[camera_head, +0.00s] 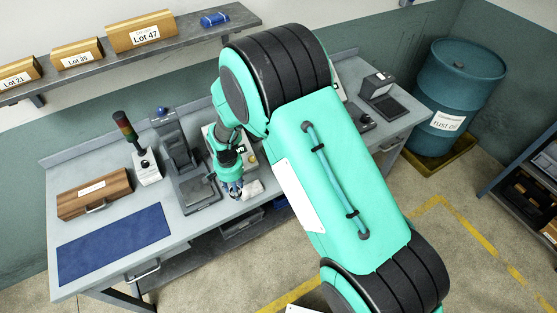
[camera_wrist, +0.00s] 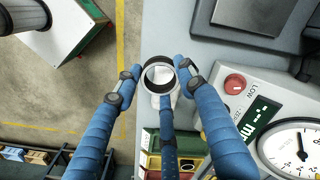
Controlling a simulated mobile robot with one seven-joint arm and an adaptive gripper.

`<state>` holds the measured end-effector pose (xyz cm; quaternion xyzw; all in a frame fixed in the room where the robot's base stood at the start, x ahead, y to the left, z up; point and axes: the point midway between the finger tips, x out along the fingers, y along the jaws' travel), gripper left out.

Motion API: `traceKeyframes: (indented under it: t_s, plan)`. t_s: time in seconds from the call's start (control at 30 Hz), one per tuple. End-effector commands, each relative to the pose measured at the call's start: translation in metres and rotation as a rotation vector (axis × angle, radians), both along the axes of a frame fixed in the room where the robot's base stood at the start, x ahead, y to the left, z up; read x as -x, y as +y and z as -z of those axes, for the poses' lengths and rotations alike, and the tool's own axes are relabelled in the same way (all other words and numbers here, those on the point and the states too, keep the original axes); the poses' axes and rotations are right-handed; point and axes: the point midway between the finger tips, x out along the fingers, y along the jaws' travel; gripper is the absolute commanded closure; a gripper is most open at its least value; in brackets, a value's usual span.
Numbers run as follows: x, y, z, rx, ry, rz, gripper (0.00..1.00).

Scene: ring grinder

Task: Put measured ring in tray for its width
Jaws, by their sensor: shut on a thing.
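The measuring gauge (camera_wrist: 293,146) has a dial, a green display and a red lamp marked LOW.
A shelf with lot boxes (camera_head: 141,31) hangs above. A blue barrel (camera_head: 455,95) stands at right.

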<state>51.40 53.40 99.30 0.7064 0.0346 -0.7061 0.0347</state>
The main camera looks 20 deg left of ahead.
Motion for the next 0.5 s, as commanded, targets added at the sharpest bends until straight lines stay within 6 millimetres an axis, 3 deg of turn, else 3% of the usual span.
traceKeyframes:
  t_s: [0.03,0.3,0.5]
  plan:
    - [-0.016,-0.012,0.001,0.000,0.000,0.007,0.94]
    - [-0.088,-0.074,0.008,0.000,0.000,0.007,0.94]
    - [-0.129,-0.119,0.014,0.001,0.001,0.006,0.94]
